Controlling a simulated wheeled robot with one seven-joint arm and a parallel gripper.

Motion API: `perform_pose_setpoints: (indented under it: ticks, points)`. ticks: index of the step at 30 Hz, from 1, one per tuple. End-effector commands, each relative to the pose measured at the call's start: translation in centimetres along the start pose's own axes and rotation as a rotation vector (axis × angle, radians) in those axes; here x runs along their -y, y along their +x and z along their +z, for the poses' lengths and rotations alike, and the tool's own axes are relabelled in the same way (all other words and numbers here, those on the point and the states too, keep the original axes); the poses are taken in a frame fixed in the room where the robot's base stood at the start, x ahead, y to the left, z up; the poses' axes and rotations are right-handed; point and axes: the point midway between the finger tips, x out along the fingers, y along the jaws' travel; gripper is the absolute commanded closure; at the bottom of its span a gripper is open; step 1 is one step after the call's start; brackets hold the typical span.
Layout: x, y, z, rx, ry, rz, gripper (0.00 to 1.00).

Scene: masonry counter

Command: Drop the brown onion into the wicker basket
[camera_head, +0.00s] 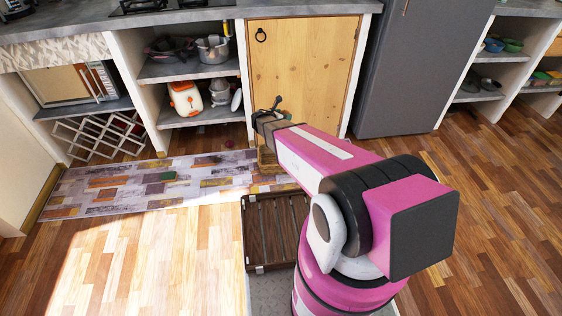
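My gripper (274,107) is at the far end of my pink arm, in front of the wooden cupboard door. It is small and seen from behind, so I cannot tell whether its fingers are open or hold anything. I cannot make out a brown onion. A small dark reddish round thing (202,129) lies low at the foot of the open shelves, too small to identify. A tan object (267,160) shows partly below my forearm, mostly hidden; I cannot tell whether it is the wicker basket.
A dark slatted wooden tray (275,232) lies beside my arm's base. A patterned rug (150,186) runs along the counter. Open shelves (190,70) hold pots. A grey fridge (415,70) stands right of the cupboard door (300,70). The floor (150,260) at left is clear.

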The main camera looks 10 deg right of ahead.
Motion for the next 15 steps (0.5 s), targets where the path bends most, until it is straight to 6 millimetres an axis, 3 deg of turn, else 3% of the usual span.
perform_pose_setpoints:
  ticks: [1,6,15]
  points:
    - [-1.7,2.2,-2.4,-0.002,-0.004,0.001,0.62]
    - [-4.3,7.0,-9.1,-0.007,-0.01,0.017,0.62]
    - [-6.9,13.5,-20.1,-0.022,-0.017,0.042,0.62]
